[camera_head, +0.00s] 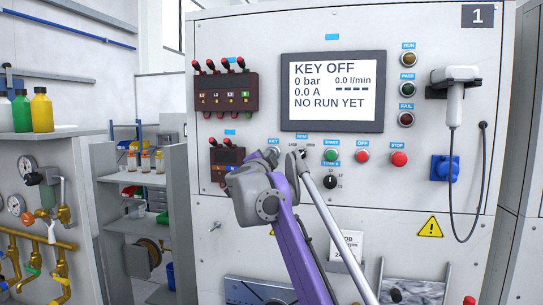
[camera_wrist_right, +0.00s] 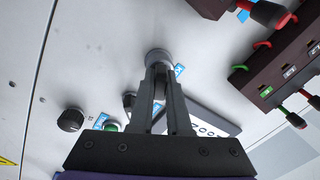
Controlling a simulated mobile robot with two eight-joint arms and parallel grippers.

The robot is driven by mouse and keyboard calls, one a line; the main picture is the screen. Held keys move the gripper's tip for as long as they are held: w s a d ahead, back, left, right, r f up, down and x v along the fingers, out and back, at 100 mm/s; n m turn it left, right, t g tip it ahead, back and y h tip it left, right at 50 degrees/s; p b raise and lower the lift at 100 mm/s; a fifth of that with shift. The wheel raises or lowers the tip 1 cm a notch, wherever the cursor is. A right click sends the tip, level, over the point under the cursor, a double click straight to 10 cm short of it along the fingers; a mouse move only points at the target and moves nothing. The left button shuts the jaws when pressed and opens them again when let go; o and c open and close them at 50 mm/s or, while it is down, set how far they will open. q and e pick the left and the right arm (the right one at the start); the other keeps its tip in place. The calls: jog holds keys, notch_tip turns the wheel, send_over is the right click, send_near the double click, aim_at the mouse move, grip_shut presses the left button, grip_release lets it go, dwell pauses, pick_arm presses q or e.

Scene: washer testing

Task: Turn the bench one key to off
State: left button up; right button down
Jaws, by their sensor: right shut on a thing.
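The test bench (camera_head: 340,30) is a pale grey panel with a "1" plate at its top right. Its screen (camera_head: 333,90) reads KEY OFF, 0 bar, 0.0 l/min and 0.0 A. My right gripper (camera_head: 270,155), on the purple arm, is at the key switch under the blue KEY label and mostly hides it. In the right wrist view my right gripper (camera_wrist_right: 160,72) is shut on the key, with its fingertips against the round grey switch (camera_wrist_right: 158,58). The key itself is hidden between the fingers, so its angle cannot be told. My left gripper is out of view.
Green start (camera_head: 331,155), red off (camera_head: 362,156) and red stop (camera_head: 399,159) buttons sit right of the key, with a black knob (camera_head: 330,181) below. A long grey rod (camera_head: 335,225) slants past my arm.

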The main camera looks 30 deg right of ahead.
jog(key=shift+n, duration=0.6)
jog(key=n, duration=0.4)
jog(key=shift+s+r+y, duration=0.1)
jog(key=shift+y, duration=0.2)
